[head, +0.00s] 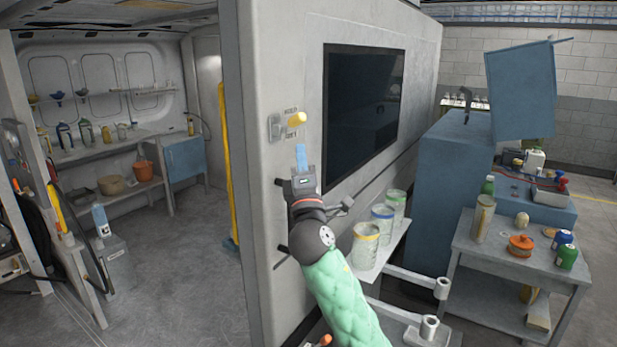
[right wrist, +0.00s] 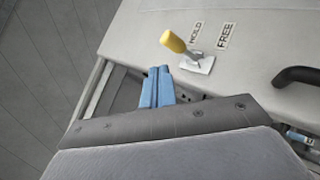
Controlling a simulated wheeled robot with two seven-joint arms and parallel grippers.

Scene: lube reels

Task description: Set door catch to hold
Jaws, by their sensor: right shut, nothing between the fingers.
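The door catch is a lever with a yellow knob (head: 297,118) on a small plate (head: 275,128) on the grey wall panel. A HOLD label and a second label, unclear in the head view, sit above and below the knob. In the right wrist view the knob (right wrist: 173,42), the plate (right wrist: 195,63), the HOLD label (right wrist: 196,34) and the FREE label (right wrist: 224,36) all show. The lever sticks out and leans left there; I cannot tell its setting. My right gripper (head: 301,154) is shut and empty, its blue fingers (right wrist: 158,84) just below the knob, apart from it. My left gripper is not in view.
A dark screen (head: 362,108) is on the panel right of the catch. Glass jars (head: 366,245) stand on a shelf below. A black handle (right wrist: 296,76) shows in the right wrist view. A blue cabinet (head: 440,190) and a cluttered table (head: 510,262) stand at right. Open floor lies left.

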